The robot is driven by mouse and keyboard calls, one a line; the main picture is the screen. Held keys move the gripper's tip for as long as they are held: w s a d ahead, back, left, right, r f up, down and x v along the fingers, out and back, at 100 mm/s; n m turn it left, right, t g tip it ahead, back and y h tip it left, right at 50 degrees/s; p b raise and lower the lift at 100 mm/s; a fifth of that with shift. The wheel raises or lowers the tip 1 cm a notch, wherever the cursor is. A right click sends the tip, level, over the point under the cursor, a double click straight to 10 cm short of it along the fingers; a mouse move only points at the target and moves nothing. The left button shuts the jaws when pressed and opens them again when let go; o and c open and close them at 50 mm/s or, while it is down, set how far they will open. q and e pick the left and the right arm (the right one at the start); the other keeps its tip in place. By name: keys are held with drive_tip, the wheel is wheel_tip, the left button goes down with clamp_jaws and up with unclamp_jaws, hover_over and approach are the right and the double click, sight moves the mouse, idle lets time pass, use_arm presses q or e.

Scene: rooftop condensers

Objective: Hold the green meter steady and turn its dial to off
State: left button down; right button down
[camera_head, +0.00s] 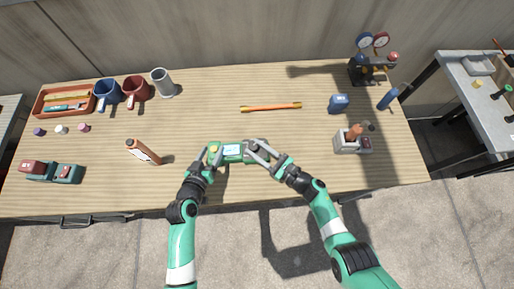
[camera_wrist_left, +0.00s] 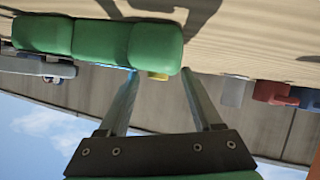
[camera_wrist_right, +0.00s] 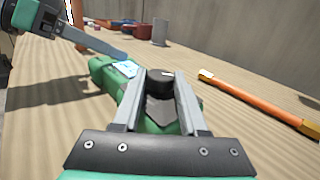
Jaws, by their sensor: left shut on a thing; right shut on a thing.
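The green meter (camera_head: 232,151) lies on the table near its front edge, its pale screen facing up. It also shows as a green body in the left wrist view (camera_wrist_left: 100,40). My left gripper (camera_head: 213,151) is shut on the meter's left end, next to a small yellow part (camera_wrist_left: 158,76). My right gripper (camera_head: 257,149) is at the other end, shut on the black dial (camera_wrist_right: 160,82), with one finger on each side of it. A pale mark shows on top of the dial. The dial's setting labels are not readable.
An orange rod (camera_head: 271,107) lies behind the meter. An orange-brown cylinder (camera_head: 143,151) stands to the left. A grey box with a brown handle (camera_head: 347,144) and a blue block (camera_head: 338,103) are to the right. Mugs and a tray (camera_head: 45,101) stand at back left.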

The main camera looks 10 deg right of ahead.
drive_tip(key=shift+w+d+f+n+g+y, duration=0.15)
drive_tip(key=shift+n+g+y, duration=0.15)
drive_tip(key=shift+y, duration=0.1)
drive_tip(key=shift+c, duration=2.2)
unclamp_jaws()
drive_tip(key=v, duration=1.2)
